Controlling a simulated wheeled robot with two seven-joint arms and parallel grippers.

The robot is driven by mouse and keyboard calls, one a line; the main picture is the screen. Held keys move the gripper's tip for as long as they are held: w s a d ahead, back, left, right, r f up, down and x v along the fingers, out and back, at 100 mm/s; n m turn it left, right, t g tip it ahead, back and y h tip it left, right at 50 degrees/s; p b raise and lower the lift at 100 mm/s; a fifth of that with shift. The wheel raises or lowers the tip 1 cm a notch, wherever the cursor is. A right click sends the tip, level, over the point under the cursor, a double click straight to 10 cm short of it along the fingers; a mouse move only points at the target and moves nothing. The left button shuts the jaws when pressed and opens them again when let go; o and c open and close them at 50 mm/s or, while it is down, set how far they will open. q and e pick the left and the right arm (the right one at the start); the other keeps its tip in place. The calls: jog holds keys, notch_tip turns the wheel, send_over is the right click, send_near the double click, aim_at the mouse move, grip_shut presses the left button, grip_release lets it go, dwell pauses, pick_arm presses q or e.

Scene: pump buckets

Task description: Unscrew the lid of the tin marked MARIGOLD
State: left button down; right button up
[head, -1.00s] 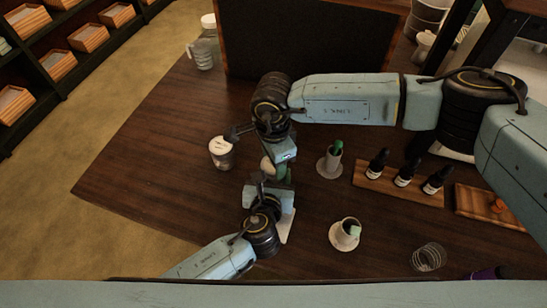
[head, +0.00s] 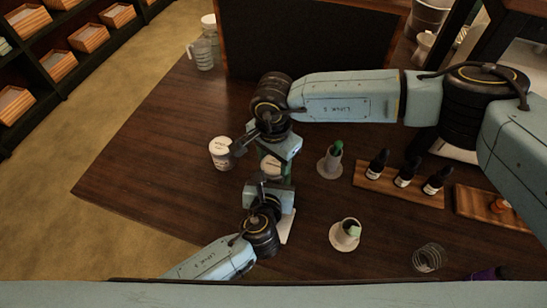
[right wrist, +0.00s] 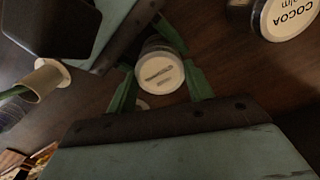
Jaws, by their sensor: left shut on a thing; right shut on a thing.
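A small tin with a pale lid (head: 270,166) is between my two grippers, above the table. The lid also shows in the right wrist view (right wrist: 160,72), but its print is too blurred to read. My right gripper (right wrist: 161,84) has its green fingers on either side of the lid and is shut on it. My left gripper (head: 271,180) comes from the near side and is shut on the tin's body, which is mostly hidden. A second tin (head: 221,153) stands to the left on the table; its lid reads COCOA in the right wrist view (right wrist: 288,16).
A wooden rack (head: 398,184) holds dark dropper bottles. A glass jug (head: 201,54) and a dark board (head: 305,40) are at the back. The table's left side is clear.

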aim_at(274, 164)
jog(key=shift+r, duration=0.15)
jog(key=shift+r, duration=0.95)
jog(key=shift+r, duration=0.1)
jog(key=shift+r, duration=1.9)
